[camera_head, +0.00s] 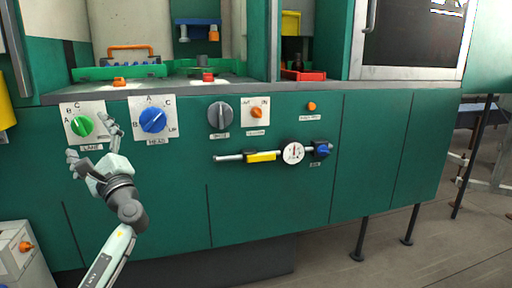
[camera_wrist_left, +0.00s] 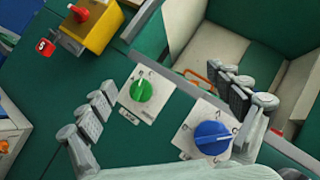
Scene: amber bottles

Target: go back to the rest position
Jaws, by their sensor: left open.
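My left gripper (camera_head: 88,158) is in front of the green machine panel, just below the green knob (camera_head: 81,125) on its white plate. Its fingers are spread and nothing is between them. In the left wrist view, my open left gripper (camera_wrist_left: 165,110) frames the green knob (camera_wrist_left: 141,90) beyond its fingers, apart from it as far as I can tell. The blue knob (camera_head: 153,120) sits right of the green one, and it also shows in the left wrist view (camera_wrist_left: 212,137). My right gripper is not in either view.
The panel also carries a dark grey knob (camera_head: 220,115), an orange switch (camera_head: 257,113), and a pipe with a yellow part (camera_head: 261,156) and a round gauge (camera_head: 292,152). A yellow box with a red knob (camera_wrist_left: 92,25) is near the upper left in the wrist view. Floor (camera_head: 440,245) is clear at right.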

